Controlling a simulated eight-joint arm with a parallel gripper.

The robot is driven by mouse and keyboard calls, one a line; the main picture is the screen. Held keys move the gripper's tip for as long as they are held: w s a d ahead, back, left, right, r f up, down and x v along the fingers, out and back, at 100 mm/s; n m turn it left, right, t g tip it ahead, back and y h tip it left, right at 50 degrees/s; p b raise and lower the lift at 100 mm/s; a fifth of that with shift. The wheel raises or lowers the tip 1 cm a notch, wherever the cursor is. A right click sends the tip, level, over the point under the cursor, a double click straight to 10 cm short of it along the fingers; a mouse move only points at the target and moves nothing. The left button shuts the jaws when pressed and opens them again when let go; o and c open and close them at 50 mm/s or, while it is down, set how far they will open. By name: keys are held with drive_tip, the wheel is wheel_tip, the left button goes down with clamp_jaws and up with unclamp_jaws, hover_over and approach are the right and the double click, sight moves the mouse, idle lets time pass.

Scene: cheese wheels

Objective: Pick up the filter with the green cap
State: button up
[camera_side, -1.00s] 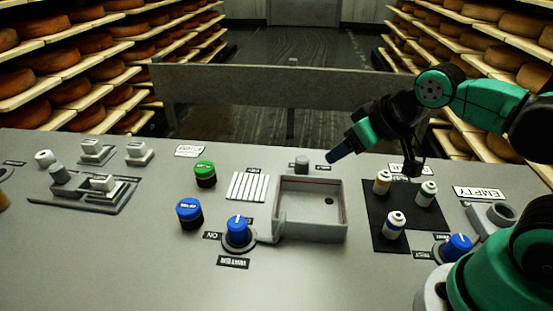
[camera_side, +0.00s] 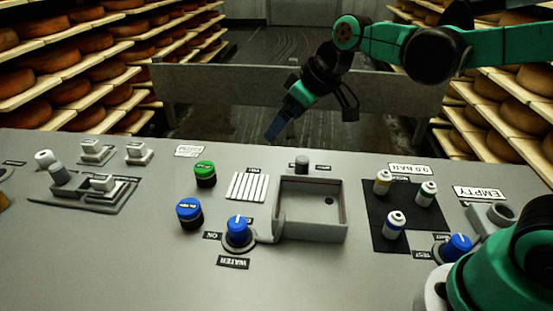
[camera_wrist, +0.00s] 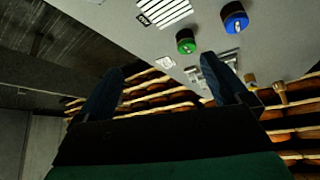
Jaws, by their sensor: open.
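None of the filters on the mat can be made out in the wrist view.
A shallow grey tray (camera_side: 310,237) sits left of the mat. A grey rail (camera_side: 210,95) runs behind the panel. Cheese shelves (camera_side: 500,60) line both sides.

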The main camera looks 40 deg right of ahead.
sight(204, 166)
drive_tip(key=w+a+f+n+y, duration=0.1)
drive_tip(key=w+a+f+n, duration=0.1)
drive_tip(key=w+a+f, duration=0.1)
drive_tip(key=w+a+f+n+g+y, duration=0.1)
drive_tip(key=w+a+f+n, duration=0.1)
drive_tip(key=w+f, duration=0.2)
drive_tip(key=w+a+f+n+g+y, duration=0.1)
drive_tip(key=w+a+f+n, duration=0.2)
drive_tip(key=w, duration=0.3)
drive_tip(key=shift+a+f, duration=0.35)
drive_tip(key=shift+x, duration=3.1)
drive_tip(key=shift+a, duration=0.1)
drive_tip(key=c, duration=1.3)
drive_tip(key=shift+r, duration=0.1)
drive_tip(key=shift+c, duration=0.2)
